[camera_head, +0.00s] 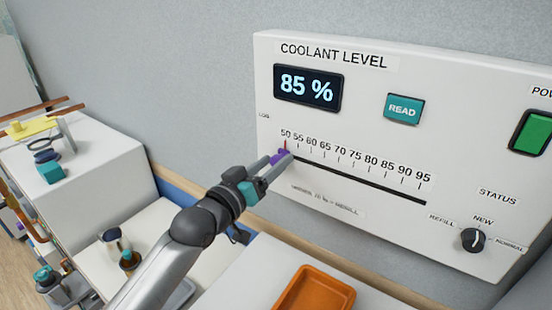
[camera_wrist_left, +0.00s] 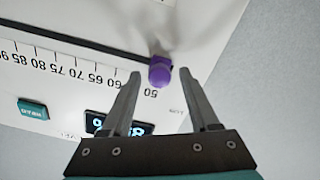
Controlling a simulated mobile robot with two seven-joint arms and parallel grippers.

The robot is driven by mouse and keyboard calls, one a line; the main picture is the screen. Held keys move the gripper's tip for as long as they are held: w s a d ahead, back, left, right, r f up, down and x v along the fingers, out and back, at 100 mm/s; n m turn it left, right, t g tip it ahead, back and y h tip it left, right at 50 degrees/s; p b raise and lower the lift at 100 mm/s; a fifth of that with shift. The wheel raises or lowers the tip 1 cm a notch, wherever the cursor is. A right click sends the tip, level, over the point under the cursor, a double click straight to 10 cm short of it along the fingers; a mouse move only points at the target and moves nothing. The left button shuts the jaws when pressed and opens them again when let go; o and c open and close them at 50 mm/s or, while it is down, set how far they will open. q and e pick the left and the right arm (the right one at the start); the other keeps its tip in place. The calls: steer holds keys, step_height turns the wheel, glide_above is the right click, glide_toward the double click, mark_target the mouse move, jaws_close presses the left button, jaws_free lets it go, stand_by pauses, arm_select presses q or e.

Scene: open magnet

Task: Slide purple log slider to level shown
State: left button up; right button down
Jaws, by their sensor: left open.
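The coolant panel's display (camera_head: 307,88) reads 85 %. The purple slider knob (camera_head: 283,154) sits at the left end of the dark slot (camera_head: 365,182), by the 50 mark. In the left wrist view the purple knob (camera_wrist_left: 160,70) lies between the fingertips, with gaps to the fingers. My left gripper (camera_head: 279,160) is open around the knob, and its fingers partly hide it. It also shows in the left wrist view (camera_wrist_left: 168,85). My right gripper is not in view.
A teal READ button (camera_head: 404,108), a green switch (camera_head: 531,132) and a black status knob (camera_head: 473,240) are on the panel. An orange tray (camera_head: 314,290) lies below it. Several small items stand at the left. The slot right of the knob is clear.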

arm_select(q)
steer(key=shift+x, duration=0.8)
jaws_close()
stand_by(1.0)
